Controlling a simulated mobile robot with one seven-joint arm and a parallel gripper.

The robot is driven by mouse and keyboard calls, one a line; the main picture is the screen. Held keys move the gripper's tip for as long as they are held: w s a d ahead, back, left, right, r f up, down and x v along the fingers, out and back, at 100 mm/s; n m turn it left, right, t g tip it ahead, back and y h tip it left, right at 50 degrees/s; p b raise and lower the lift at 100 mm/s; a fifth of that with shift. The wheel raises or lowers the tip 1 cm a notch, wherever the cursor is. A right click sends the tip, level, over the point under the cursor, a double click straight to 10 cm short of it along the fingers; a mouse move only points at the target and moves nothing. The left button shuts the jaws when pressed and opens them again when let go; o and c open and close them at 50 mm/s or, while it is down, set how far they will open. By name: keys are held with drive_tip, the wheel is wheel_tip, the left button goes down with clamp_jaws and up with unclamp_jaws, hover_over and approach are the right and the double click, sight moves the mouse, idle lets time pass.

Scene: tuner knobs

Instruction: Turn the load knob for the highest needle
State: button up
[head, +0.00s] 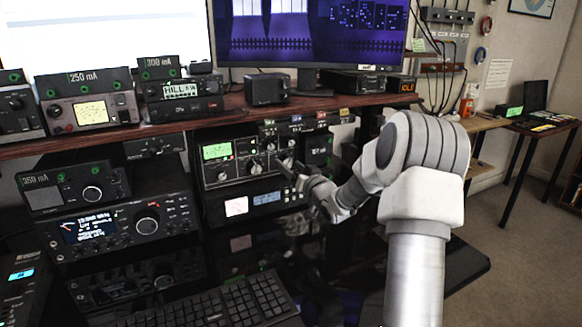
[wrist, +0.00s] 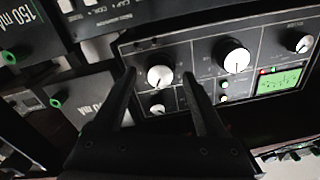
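The tuner (head: 236,182) is a grey-framed black panel on the shelf under the desk top, with several white-faced knobs. Its lit green meter (head: 216,151) is at its upper left and also shows at the right of the wrist view (wrist: 280,82), where the panel appears turned over. I cannot make out the needle. My gripper (head: 289,167) is at the tuner's right end. In the wrist view, my gripper (wrist: 160,76) is open, one finger on each side of a white knob (wrist: 160,77), with visible gaps. A larger white knob (wrist: 237,60) is beside it. The knob labels are unreadable.
A smaller knob (wrist: 157,109) sits close by, partly between my fingers. A lower unit with a blue display (head: 267,198) is below the tuner. Small labelled boxes (head: 318,148) stand at its right. The desk edge (head: 215,115) overhangs above.

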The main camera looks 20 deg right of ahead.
drive_tip(key=shift+s, duration=0.1)
drive_tip(key=s+d+p, duration=0.1)
drive_tip(key=s+p, duration=0.1)
drive_tip(key=s, duration=1.5)
drive_tip(key=shift+d+f+p, duration=0.15)
drive_tip(key=shift+f+p, duration=0.05)
drive_tip(key=shift+p, duration=0.2)
idle(0.9)
